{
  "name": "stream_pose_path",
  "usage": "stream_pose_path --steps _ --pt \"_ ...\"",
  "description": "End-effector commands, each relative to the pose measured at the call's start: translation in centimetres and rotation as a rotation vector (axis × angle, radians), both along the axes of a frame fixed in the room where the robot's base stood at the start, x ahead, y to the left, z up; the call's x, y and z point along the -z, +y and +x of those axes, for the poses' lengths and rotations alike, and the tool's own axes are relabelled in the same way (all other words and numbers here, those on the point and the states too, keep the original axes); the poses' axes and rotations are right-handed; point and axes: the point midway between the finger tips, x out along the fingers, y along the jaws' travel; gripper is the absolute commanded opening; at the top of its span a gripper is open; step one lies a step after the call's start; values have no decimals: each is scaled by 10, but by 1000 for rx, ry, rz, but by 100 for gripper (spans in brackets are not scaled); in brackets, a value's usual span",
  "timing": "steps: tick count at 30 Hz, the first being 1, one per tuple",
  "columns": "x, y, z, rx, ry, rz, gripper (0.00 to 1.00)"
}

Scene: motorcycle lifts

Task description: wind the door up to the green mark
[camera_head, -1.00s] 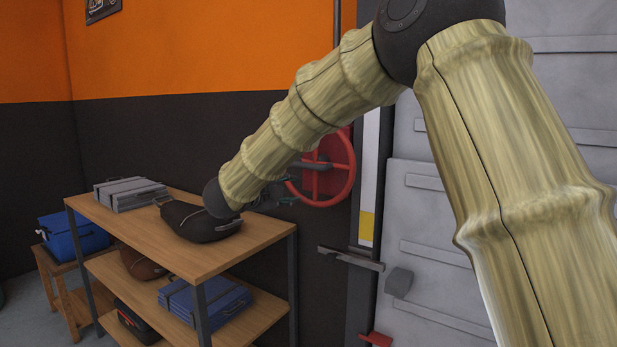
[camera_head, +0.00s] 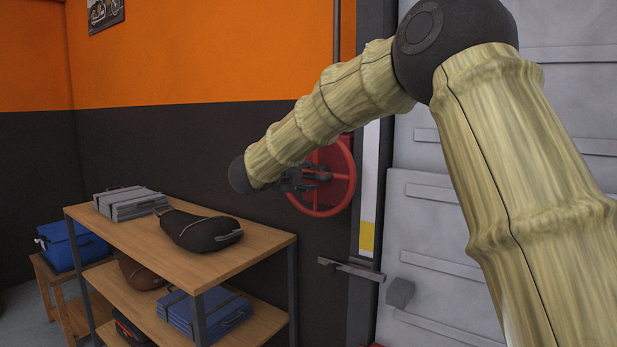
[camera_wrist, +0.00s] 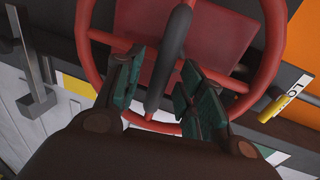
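The red hand wheel (camera_head: 350,182) is on the dark wall beside the door frame. It also fills the upper wrist view (camera_wrist: 270,60), with a dark handle (camera_wrist: 176,45) across its middle. My gripper (camera_head: 312,180) is at the wheel, partly hidden behind my forearm in the head view. In the wrist view my gripper's (camera_wrist: 160,80) teal-padded fingers are apart, either side of the dark handle's lower end and a red spoke; I cannot tell whether they touch. The grey ribbed door (camera_head: 440,235) stands at the right, partly behind my arm. I cannot make out a green mark in the head view.
A wooden shelf (camera_head: 255,255) stands left of the wheel, with a black bag (camera_head: 195,230) and grey cases (camera_head: 130,203) on top. A white strip with a yellow patch (camera_head: 367,237) runs beside the door. A latch bar (camera_head: 345,268) juts out below it.

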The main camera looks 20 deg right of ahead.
Motion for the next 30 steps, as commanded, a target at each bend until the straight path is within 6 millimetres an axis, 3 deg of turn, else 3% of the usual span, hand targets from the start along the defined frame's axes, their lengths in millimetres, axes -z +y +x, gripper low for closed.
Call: stream_pose_path --steps 15,21,30 --pt "3 -11 9 -1 1 0 39" --pt "3 -11 9 -1 0 0 2" --pt "3 -11 9 -1 4 -3 0"
